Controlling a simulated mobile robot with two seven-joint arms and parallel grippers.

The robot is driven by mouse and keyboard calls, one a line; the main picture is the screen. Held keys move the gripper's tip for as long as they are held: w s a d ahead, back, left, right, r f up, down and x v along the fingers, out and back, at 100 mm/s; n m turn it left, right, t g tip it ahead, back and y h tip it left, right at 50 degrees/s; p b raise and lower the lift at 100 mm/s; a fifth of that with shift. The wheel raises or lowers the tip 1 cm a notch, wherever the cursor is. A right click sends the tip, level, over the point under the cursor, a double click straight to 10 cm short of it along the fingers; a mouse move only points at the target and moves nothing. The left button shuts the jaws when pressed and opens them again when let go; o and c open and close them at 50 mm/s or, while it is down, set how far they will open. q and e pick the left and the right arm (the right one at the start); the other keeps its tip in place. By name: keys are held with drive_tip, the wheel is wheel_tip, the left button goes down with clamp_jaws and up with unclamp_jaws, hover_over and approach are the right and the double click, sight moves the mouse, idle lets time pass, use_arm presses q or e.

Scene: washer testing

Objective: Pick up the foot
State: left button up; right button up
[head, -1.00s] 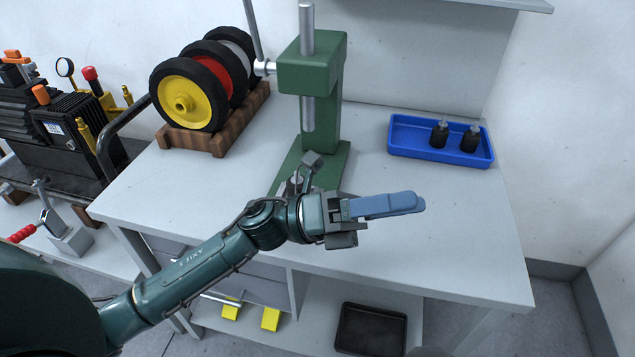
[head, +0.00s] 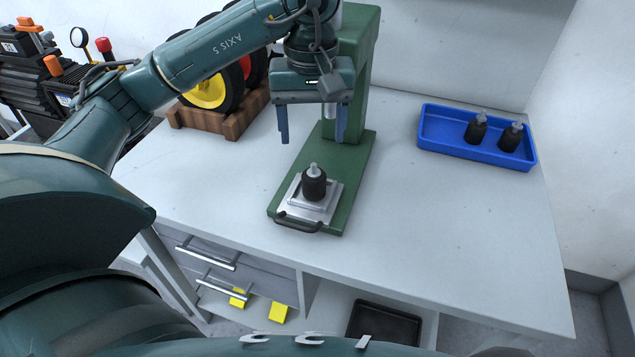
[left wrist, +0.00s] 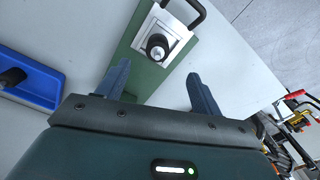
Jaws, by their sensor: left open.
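A black rubber foot (head: 314,185) with a metal stud on top stands upright on the silver plate (head: 325,208) of the green press (head: 352,165). It also shows in the left wrist view (left wrist: 157,47), beyond the fingertips. My left gripper (head: 312,140) is open and empty, its two blue fingers pointing down. It is above and behind the foot, in front of the press column, and does not touch the foot. In the left wrist view the open fingers (left wrist: 158,75) are spread with the foot between their lines. Two more black feet (head: 492,132) stand in the blue tray (head: 440,150). My right gripper is not in view.
Wheels (head: 208,92) on a wooden rack (head: 225,122) stand left of the press. The press head and column stand close to my left gripper. The white tabletop (head: 450,230) is clear to the right and in front. A black tray (head: 378,322) is on the lower shelf.

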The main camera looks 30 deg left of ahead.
sight(314, 165)
use_arm(q)
wheel_tip(314, 165, down, 6)
drive_tip(key=shift+r, duration=0.2)
drive_tip(key=f, duration=0.5)
drive_tip(key=shift+w+a+p, duration=0.15)
drive_tip(key=shift+w+p, duration=0.2)
drive_tip(key=shift+p, duration=0.05)
drive_tip(key=c, duration=1.2)
drive_tip(key=shift+r, duration=0.1)
